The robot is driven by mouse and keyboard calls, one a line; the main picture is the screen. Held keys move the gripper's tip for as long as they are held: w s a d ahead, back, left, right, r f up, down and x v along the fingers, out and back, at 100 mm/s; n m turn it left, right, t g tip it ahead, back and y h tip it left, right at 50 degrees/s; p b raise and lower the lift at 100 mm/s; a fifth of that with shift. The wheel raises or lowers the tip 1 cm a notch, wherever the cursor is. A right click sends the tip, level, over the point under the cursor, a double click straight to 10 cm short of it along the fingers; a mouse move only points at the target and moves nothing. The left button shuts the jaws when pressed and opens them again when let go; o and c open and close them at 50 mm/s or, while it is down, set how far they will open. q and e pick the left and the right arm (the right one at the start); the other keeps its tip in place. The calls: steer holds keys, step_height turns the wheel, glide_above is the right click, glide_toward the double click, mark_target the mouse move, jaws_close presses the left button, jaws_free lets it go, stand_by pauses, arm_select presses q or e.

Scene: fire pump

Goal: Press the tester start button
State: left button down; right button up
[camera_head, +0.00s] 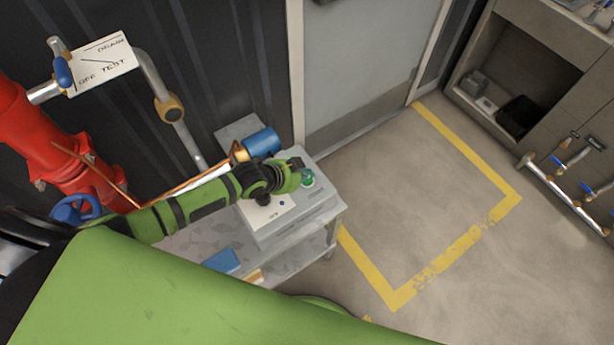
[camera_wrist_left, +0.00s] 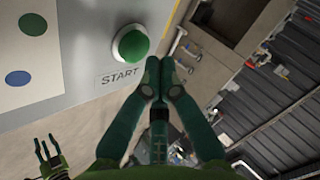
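The green round start button (camera_head: 308,178) sits on the grey tester box (camera_head: 300,221), at its right end. In the left wrist view the button (camera_wrist_left: 133,45) has a pale ring and stands above a START label (camera_wrist_left: 118,77). My left gripper (camera_head: 298,164) is beside the button in the head view. In the left wrist view the left gripper's fingertips (camera_wrist_left: 160,62) are together and empty, just right of and below the button; contact is not visible. My right gripper (camera_wrist_left: 44,147) shows at the lower left of that view, fingers apart and empty.
The tester stands on a metal table (camera_head: 185,240) with a blue item (camera_head: 221,261). A blue cylinder (camera_head: 262,142) is behind the arm. Red piping (camera_head: 45,140) and a valve sign (camera_head: 102,64) are at left. Open floor with a yellow line (camera_head: 455,250) lies right.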

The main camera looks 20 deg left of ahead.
arm_select(q)
step_height(320, 180, up, 5)
steer(key=p, duration=0.5)
steer(key=shift+r, duration=0.1)
stand_by(0.7)
